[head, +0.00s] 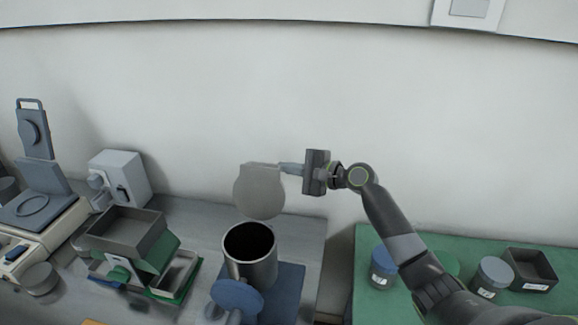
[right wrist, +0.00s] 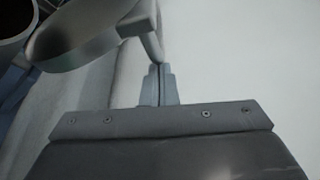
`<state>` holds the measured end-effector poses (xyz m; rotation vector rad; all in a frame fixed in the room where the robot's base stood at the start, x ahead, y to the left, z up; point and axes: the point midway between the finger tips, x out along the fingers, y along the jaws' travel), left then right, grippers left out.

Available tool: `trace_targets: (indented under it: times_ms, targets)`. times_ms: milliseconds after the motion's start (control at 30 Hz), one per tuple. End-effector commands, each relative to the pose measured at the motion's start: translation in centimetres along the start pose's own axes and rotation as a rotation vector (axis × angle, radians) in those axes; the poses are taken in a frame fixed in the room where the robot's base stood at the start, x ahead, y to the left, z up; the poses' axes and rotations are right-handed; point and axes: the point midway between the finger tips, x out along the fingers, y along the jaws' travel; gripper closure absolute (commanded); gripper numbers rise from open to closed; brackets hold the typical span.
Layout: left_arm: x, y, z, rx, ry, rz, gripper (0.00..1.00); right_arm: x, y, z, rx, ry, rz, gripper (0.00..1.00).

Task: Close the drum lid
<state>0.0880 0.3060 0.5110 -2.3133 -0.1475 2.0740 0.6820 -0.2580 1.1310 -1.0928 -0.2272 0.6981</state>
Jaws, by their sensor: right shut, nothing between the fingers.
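The drum (head: 250,268) is a grey metal cylinder on the grey bench, with its dark mouth open upward. Its round grey lid (head: 259,192) stands raised behind the mouth, about upright. My right gripper (head: 283,168) is shut and empty at the lid's upper right edge; I cannot tell if it touches. In the right wrist view the shut fingertips (right wrist: 161,72) are close to a curved bar beside the lid (right wrist: 85,32), and part of the drum's dark mouth (right wrist: 14,20) shows at the top left. My left gripper is not in view.
A blue disc (head: 237,295) stands in front of the drum, above a blue base (head: 286,290). Stacked grey and green trays (head: 126,232) and a small white box (head: 121,178) are at left. A green table (head: 365,255) with jars is at right, past a gap.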

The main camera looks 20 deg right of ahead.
Motion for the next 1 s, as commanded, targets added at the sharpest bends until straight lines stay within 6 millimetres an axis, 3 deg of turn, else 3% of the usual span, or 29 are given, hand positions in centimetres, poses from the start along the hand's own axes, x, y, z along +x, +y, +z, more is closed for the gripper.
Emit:
trace_targets:
  times_ms: [467, 767, 1000]
  targets:
    - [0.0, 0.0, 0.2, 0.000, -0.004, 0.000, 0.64, -0.4, -0.2, 1.1, -0.075, -0.001, -0.025, 1.00]
    - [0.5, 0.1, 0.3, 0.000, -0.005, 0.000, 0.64, -1.4, -0.3, 4.1, -0.292, -0.003, -0.103, 1.00]
    - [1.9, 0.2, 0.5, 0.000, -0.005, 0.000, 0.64, -2.5, 0.4, 7.0, -0.508, -0.002, -0.179, 1.00]
